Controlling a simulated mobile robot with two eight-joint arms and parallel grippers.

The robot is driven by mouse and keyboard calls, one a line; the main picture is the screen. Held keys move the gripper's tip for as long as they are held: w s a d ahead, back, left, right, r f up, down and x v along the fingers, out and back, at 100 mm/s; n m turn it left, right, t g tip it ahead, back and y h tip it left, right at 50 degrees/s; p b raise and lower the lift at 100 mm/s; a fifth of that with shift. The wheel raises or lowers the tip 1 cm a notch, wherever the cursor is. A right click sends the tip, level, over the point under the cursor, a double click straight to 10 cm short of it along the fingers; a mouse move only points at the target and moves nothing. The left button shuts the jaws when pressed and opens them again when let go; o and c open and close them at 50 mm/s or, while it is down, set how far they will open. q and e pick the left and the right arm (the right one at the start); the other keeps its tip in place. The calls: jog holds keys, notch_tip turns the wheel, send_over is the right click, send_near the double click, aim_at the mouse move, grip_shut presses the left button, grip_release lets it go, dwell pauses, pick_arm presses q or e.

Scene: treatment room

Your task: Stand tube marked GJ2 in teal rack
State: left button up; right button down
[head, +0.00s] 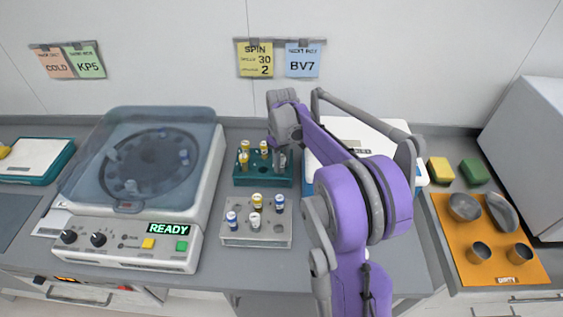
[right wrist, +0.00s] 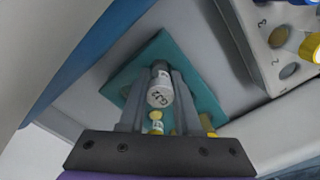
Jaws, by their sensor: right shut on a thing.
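My right gripper (right wrist: 158,105) is shut on a white-capped tube marked GJ2 (right wrist: 160,88), with its cap toward the wrist camera. The teal rack (right wrist: 205,98) lies behind the tube in that view. In the head view the right gripper (head: 279,150) is at the right side of the teal rack (head: 262,181), and the held tube is mostly hidden by the hand. Yellow-capped tubes (head: 244,160) stand in the rack's left and middle part. I cannot tell whether the held tube's lower end is inside a hole. My left gripper is not in view.
A grey rack (head: 240,239) with several blue-, white- and yellow-capped tubes stands just in front of the teal rack. A centrifuge (head: 125,252) reading READY, its clear lid down, stands to the left. A white device (head: 345,130) stands close on the right, behind my arm.

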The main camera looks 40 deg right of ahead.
jog(key=shift+f, duration=0.2)
jog(key=c, duration=0.6)
grip_release()
jog(key=shift+r, duration=0.1)
notch_tip(320, 180, up, 12)
jog(key=shift+r+p, duration=0.15)
jog(key=shift+p, duration=0.15)
jog(key=s+a+f+t, duration=0.25)
jog(key=s+a, duration=0.55)
jog(key=a, duration=0.4)
jog(key=s+a+f+t, duration=0.1)
jog(key=s+a+f, duration=0.1)
jog(key=s+a, duration=0.1)
jog(key=s+a+f+t, duration=0.1)
jog(key=s+a+f, duration=0.2)
jog(key=s, duration=0.2)
jog(key=s+a+f+m+t, duration=0.1)
jog(key=s+a+f, duration=0.2)
jog(key=s, duration=0.1)
jog(key=shift+f, duration=0.25)
